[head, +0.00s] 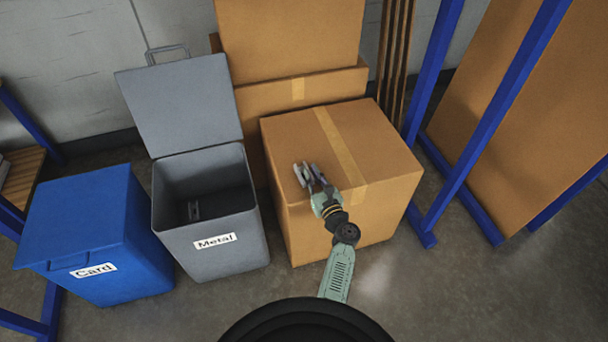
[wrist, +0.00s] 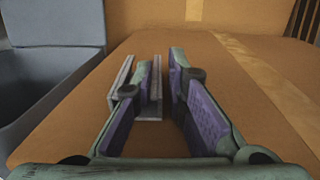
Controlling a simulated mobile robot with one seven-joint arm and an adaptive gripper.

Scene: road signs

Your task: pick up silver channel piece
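The silver channel piece (wrist: 155,90) lies on top of the cardboard box in the wrist view, its two walls running away from me. In the head view it shows only as a small grey shape (head: 299,173) at my fingertips, partly hidden by them. My gripper (wrist: 164,72) is open, with purple-padded fingers. The left finger appears between the channel's two walls and the right finger outside the right wall, so that wall lies between the fingers. I cannot tell whether either finger touches it. In the head view my gripper (head: 311,178) is over the box's left part.
The taped cardboard box (head: 385,150) bears the channel. To its left stand an open grey bin (head: 235,250) labelled Metal, with a small metal piece (head: 194,210) inside, and a closed blue Card bin (head: 130,260). Blue rack posts (head: 490,130) stand at right; more boxes (head: 290,40) are behind.

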